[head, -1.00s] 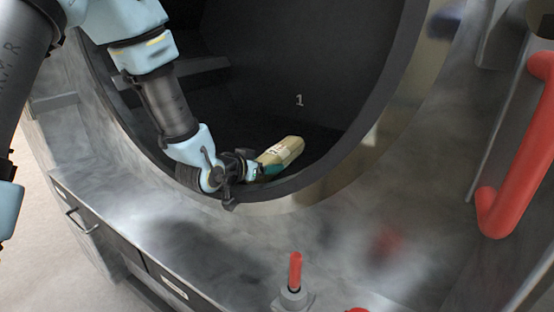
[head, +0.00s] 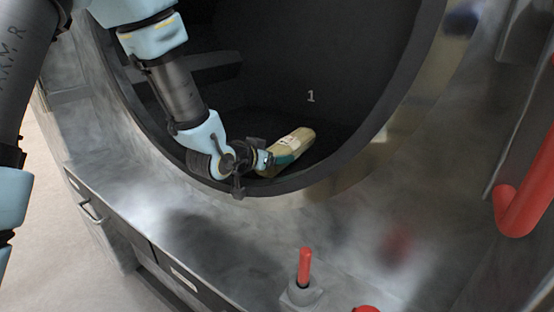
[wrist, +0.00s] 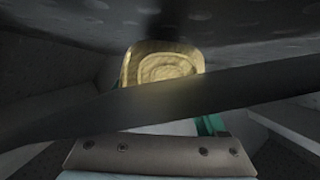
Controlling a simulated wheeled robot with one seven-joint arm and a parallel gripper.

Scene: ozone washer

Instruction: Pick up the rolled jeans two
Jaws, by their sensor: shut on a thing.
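The rolled jeans (head: 291,148) are a tan roll with a pale label, inside the dark drum of the washer, low near its front rim. My gripper (head: 272,160) reaches in over the rim and is shut on the near end of the roll. In the wrist view the tan rolled end (wrist: 163,65) shows beyond a dark band that crosses the picture. A teal part shows beside the roll. The fingertips are mostly hidden, and I cannot tell whether the roll is clear of the drum floor.
A red handle (head: 530,185) stands at the right. A red-topped lever (head: 304,268) is on the grey front below. A drawer handle (head: 90,212) is at the left. The drum behind the roll looks empty.

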